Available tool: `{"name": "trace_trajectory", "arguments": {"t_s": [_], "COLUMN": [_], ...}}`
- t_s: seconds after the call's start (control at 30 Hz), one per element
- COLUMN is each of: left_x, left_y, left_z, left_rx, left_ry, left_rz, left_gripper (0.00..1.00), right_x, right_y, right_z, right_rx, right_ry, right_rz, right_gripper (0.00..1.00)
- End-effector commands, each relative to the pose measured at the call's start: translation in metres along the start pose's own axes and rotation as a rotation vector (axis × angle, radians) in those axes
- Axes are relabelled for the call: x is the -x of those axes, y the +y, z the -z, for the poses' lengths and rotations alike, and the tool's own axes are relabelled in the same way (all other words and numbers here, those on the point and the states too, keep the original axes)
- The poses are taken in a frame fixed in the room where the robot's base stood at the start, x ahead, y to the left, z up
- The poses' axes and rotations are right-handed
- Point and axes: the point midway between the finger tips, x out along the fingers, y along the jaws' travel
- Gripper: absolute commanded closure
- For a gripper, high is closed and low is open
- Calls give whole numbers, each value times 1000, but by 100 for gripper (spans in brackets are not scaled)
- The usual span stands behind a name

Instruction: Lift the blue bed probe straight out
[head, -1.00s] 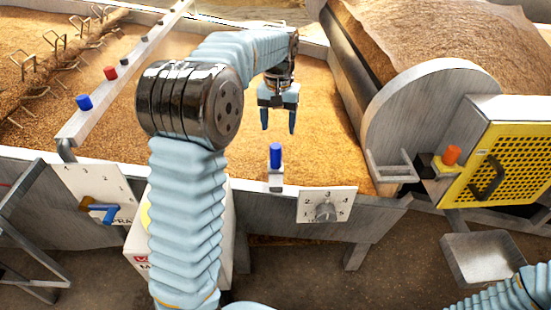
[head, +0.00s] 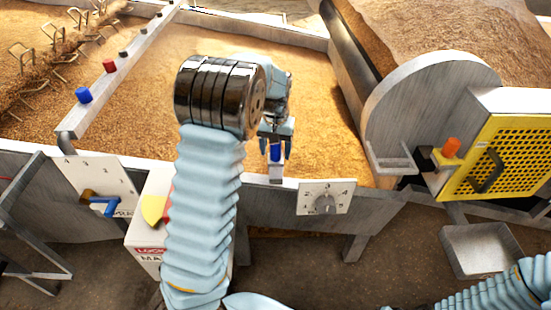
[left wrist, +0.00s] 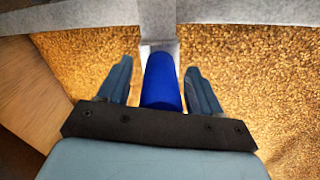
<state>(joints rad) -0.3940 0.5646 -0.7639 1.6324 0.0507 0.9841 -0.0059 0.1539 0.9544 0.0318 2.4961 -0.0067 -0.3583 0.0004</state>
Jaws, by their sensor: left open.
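The blue bed probe (head: 276,153) stands upright in a grey holder (head: 275,174) at the near rim of the grain bed. My left gripper (head: 275,150) is open, with its fingers on either side of the probe in the head view. In the left wrist view the blue probe (left wrist: 162,82) lies between the two open fingers (left wrist: 160,85), with a gap on each side. I cannot tell how deep the fingers reach along it. My right gripper is not in view; only part of my right arm shows at the lower right.
A metal bar with another blue knob (head: 84,96) and a red knob (head: 109,66) crosses the bed at the left. A dial plate (head: 326,197) and a lever plate (head: 98,190) are on the front wall. A yellow mesh guard (head: 500,155) stands at the right.

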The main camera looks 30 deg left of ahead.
Motion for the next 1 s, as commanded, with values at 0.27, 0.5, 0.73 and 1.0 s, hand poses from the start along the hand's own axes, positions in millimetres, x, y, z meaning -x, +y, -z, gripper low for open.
{"name": "trace_trajectory", "arguments": {"t_s": [0.27, 0.5, 0.73, 1.0], "left_x": [0, 1, 2, 29], "left_y": [0, 0, 0, 1], "left_z": [0, 0, 0, 1], "left_rx": [0, 0, 0, -1], "left_ry": [0, 1, 1, 4], "left_rz": [0, 0, 0, -2], "left_gripper": [69, 100, 100, 100], "right_x": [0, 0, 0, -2], "right_y": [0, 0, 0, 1], "right_z": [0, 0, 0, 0], "right_rx": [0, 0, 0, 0], "right_ry": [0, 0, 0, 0], "right_rz": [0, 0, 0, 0], "right_gripper": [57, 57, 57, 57]}}
